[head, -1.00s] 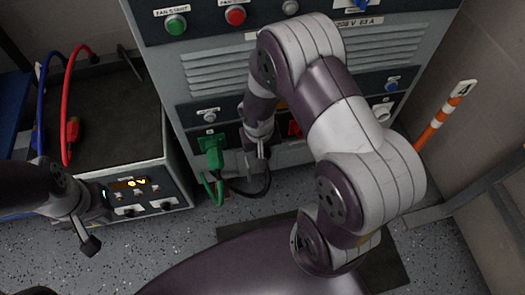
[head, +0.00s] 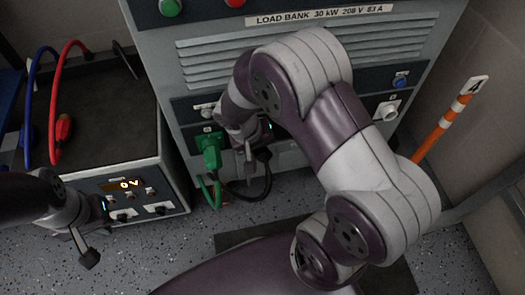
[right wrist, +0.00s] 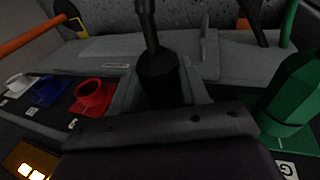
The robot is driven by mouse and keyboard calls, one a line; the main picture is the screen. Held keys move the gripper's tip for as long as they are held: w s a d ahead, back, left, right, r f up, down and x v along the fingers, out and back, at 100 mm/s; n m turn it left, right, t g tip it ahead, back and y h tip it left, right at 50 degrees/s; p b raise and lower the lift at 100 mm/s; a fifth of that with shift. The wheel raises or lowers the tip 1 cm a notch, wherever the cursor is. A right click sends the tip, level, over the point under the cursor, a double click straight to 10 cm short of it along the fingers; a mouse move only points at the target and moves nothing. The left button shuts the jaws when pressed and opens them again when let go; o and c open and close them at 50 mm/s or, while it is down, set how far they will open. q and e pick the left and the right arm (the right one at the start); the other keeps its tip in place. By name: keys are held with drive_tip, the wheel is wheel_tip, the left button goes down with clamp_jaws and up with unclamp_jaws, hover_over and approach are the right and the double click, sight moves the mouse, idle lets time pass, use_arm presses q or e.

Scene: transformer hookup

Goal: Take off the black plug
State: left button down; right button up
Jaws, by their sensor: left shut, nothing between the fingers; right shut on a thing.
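The black plug (right wrist: 165,78) sits between the two grey fingers of my right gripper (right wrist: 165,95) in the right wrist view, with its cable rising from it. In the head view my right gripper (head: 250,158) is at the lower panel of the load bank, shut on the black plug (head: 263,154), just right of the green plug (head: 210,147). My wrist hides the plug's socket, so I cannot tell how far in it sits. My left gripper (head: 86,256) is shut and empty, in front of the power supply.
The green plug (right wrist: 290,95) is close on the right in the right wrist view. Red (right wrist: 92,95), blue (right wrist: 48,92) and white (right wrist: 20,82) connectors line the left. The power supply (head: 130,190) carries red and blue cables. An orange-white post (head: 440,130) stands right.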

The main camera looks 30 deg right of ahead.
drive_tip(key=shift+a+f+g+h+b, duration=0.1)
drive_tip(key=shift+f+g+h+b, duration=0.2)
drive_tip(key=shift+h+b, duration=0.65)
drive_tip(key=shift+r+h+b, duration=0.2)
drive_tip(key=shift+h+b, duration=0.1)
drive_tip(key=shift+h, duration=0.35)
drive_tip(key=o, duration=1.2)
drive_tip(key=shift+c, duration=1.3)
